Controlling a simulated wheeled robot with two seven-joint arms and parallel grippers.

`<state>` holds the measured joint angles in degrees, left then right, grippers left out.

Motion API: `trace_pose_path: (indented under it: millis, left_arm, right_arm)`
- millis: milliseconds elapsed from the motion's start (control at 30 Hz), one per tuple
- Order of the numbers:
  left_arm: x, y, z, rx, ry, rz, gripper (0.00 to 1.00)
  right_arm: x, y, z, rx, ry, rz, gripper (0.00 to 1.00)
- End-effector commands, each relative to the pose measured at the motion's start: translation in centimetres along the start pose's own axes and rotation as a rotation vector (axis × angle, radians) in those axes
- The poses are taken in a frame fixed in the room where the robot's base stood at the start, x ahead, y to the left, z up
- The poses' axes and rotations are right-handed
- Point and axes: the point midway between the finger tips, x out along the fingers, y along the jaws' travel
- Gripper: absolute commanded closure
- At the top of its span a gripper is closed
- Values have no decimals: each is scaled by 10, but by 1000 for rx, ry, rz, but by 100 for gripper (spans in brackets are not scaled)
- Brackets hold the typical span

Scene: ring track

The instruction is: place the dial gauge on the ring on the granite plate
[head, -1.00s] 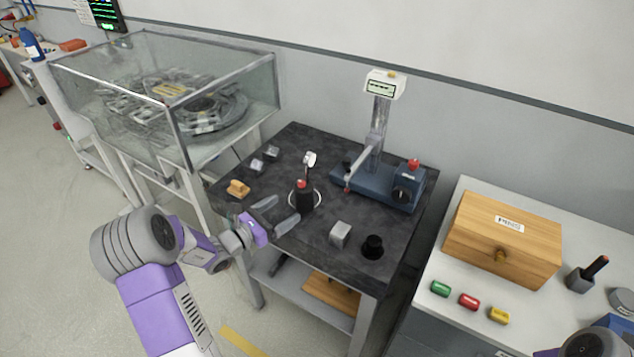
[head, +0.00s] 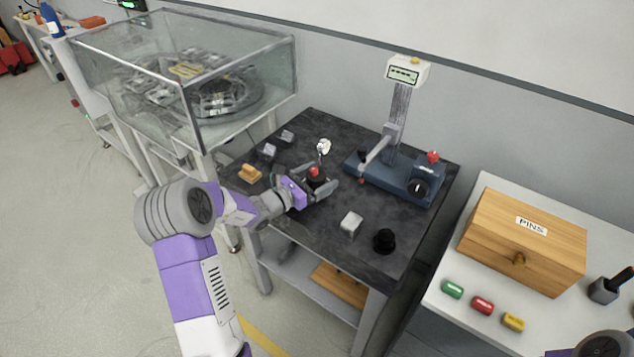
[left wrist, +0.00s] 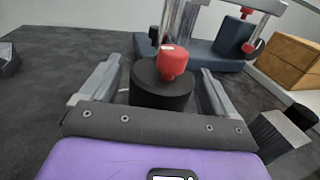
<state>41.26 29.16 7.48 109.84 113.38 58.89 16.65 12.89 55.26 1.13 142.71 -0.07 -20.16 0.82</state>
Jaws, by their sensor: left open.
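The dial gauge (head: 316,172) stands upright on the dark granite plate (head: 345,255). It has a black round base, a red knob and a small white dial on a post. My left gripper (head: 322,190) is open, with its fingers on either side of the base. In the left wrist view, the black base (left wrist: 161,92) and red knob lie between the open fingers (left wrist: 162,85), with a small gap on each side. The ring around the base is mostly hidden by my gripper. My right gripper is out of view.
A blue measuring stand (head: 395,178) with a display stands behind right. A wooden box (head: 525,245) is on the right bench.

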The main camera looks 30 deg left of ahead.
Motion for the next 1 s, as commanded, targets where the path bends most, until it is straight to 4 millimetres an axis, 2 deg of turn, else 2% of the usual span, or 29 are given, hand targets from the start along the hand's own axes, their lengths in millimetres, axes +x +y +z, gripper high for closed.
trace_pose_path:
  millis: [67,600,833,1000]
  left_arm:
    - [0,0,0,0,0,0,11]
    - [0,0,2,2,-4,0,93]
    - [0,0,6,3,-4,0,94]
    - [0,0,32,6,-6,0,94]
  right_arm:
    - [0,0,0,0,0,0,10]
    - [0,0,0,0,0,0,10]
    - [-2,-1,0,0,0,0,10]
    - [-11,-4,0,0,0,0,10]
